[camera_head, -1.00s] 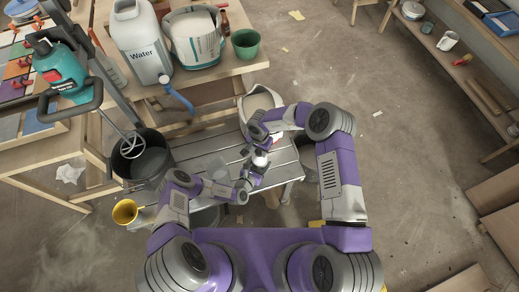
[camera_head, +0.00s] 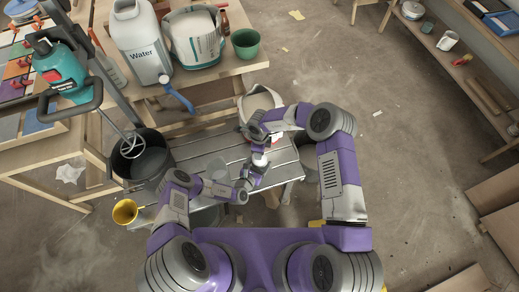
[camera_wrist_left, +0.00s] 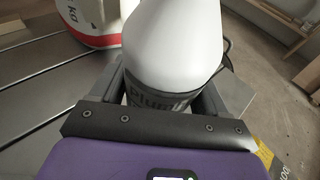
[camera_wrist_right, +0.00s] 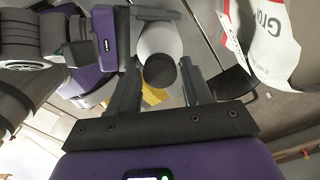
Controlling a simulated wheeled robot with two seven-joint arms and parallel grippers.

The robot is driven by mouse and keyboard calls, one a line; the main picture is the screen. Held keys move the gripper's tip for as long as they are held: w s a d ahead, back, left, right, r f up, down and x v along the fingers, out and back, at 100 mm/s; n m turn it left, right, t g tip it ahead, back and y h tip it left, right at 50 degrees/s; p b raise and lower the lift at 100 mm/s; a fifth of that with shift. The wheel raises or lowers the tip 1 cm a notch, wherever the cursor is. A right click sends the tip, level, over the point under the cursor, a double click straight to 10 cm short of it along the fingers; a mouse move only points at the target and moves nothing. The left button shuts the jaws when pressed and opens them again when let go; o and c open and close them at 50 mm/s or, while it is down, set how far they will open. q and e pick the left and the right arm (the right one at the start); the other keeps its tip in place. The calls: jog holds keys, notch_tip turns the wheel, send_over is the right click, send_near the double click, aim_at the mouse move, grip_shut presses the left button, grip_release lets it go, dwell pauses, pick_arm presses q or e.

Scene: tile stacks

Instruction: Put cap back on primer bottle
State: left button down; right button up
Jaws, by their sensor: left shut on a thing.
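A white bottle (camera_wrist_left: 172,45) with a dark label stands between the fingers of my left gripper (camera_wrist_left: 165,88), which is shut on it. In the head view the bottle (camera_head: 260,160) is a small white shape between both grippers, over the slatted bench. In the right wrist view the bottle (camera_wrist_right: 160,42) ends in a dark round disc (camera_wrist_right: 160,72); I cannot tell whether this is the cap or the open mouth. My right gripper (camera_wrist_right: 160,75) has its fingers apart on either side of that end, with visible gaps. No separate cap is clearly seen.
A white and red grout container (camera_head: 262,98) stands at the back of the slatted bench (camera_head: 205,155). A black bucket (camera_head: 145,165) with a mixer whisk is at the left, with a yellow cup (camera_head: 125,211) in front. A Water jug (camera_head: 140,45) stands on the rear table.

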jog(key=o, duration=0.3)
jog(key=shift+r, duration=0.1)
pick_arm(q)
grip_release()
pick_arm(e)
notch_tip(320, 180, up, 12)
dwell(0.5)
